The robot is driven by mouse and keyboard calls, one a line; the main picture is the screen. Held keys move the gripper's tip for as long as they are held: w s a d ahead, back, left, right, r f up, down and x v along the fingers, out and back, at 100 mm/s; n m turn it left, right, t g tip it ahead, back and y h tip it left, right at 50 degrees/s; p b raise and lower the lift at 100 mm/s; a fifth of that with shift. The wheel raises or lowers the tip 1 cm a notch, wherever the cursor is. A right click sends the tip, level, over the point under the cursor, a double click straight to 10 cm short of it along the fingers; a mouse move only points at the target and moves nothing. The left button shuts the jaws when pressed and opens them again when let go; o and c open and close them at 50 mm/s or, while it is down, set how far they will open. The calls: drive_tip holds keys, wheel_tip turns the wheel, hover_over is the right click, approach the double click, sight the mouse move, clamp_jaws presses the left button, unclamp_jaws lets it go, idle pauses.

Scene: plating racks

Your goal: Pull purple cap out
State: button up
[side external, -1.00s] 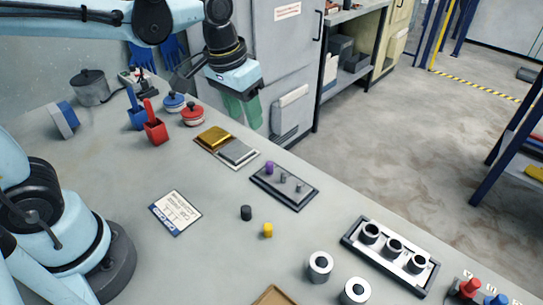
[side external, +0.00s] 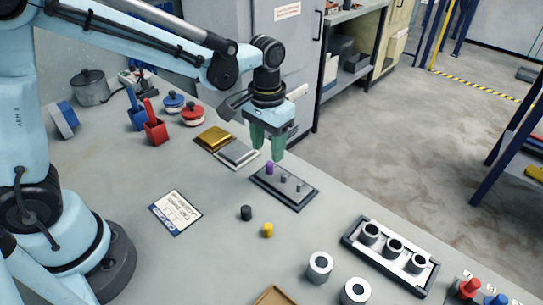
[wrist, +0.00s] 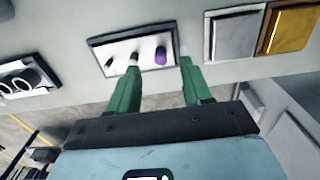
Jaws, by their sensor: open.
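The purple cap (side external: 269,168) stands upright at the left end of a dark-framed rack plate (side external: 301,201), beside two small grey pegs (side external: 284,180). In the wrist view the purple cap (wrist: 160,56) shows on the rack (wrist: 99,42), just beyond and between the lines of the fingers. My gripper (side external: 266,153) has green fingers, spread apart and empty, above and slightly behind the purple cap. It also shows in the wrist view (wrist: 157,78). The fingers appear apart from the cap.
Gold (side external: 214,137) and silver (side external: 238,154) plates lie left of the rack. A black cap (side external: 246,213) and yellow cap (side external: 268,230) stand in front. The table's far edge runs close behind the rack.

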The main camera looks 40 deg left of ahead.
sight(268, 164)
drive_tip(key=shift+f, duration=2.65)
clamp_jaws()
drive_tip(key=c, duration=0.8)
unclamp_jaws()
clamp_jaws()
drive_tip(key=shift+r, duration=0.15)
drive_tip(key=shift+r, duration=2.45)
